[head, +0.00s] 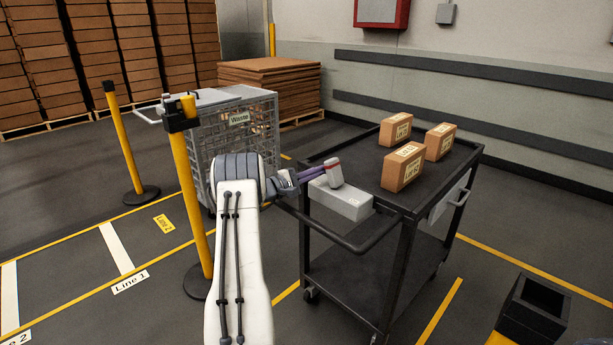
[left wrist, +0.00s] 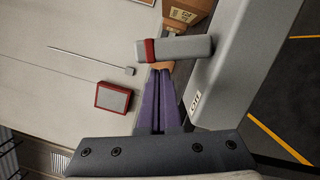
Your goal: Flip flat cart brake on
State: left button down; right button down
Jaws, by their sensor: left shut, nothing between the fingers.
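The flat cart (head: 360,240) is black, with a pale grey brake housing (head: 342,198) on its near left end. The brake lever (head: 334,174) is a grey bar with a red band and stands up from the housing, leaning slightly. In the left wrist view the lever (left wrist: 182,48) lies across just beyond the fingertips, beside the housing (left wrist: 225,75), which bears a small label. My left gripper (head: 322,171) is shut and empty, its purple fingers (left wrist: 158,72) right at the lever. I cannot tell whether they touch it. My right gripper is out of view.
Several cartons, one (head: 402,167) nearest, sit on the cart top. A wire waste cage (head: 245,140) stands left of the cart. A yellow post (head: 190,200) stands close to my left arm. Floor is free left of the posts.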

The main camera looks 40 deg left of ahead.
aim_at(335, 181)
pick_arm(q)
jog(key=shift+w+d+r, duration=0.1)
jog(key=shift+w+d, duration=0.05)
jog(key=shift+w, duration=0.35)
jog(key=shift+d+r+m+b, duration=0.1)
jog(key=shift+d+m+b, duration=0.15)
jog(key=shift+m+b, duration=0.25)
jog(key=shift+d+r+b, duration=0.1)
jog(key=shift+r+b, duration=0.05)
jog(key=shift+b, duration=0.25)
jog(key=d+m+b, duration=0.1)
jog(key=m+b, duration=0.1)
jog(key=b, duration=0.2)
jog(key=d+r+m+g+b, duration=0.1)
jog(key=d+m+b, duration=0.1)
jog(key=b, duration=0.3)
jog(key=d+m+b, duration=0.2)
jog(key=m+b, duration=0.1)
jog(key=b, duration=0.2)
jog(key=shift+s+r+g+y, duration=0.2)
jog(key=shift+r+g+y, duration=0.1)
jog(key=shift+g, duration=0.1)
jog(key=shift+d+r+m+b, duration=0.2)
jog(key=shift+d+m+b, duration=0.3)
jog(key=shift+b, duration=0.4)
jog(key=shift+s+a, duration=0.1)
jog(key=shift+a, duration=0.05)
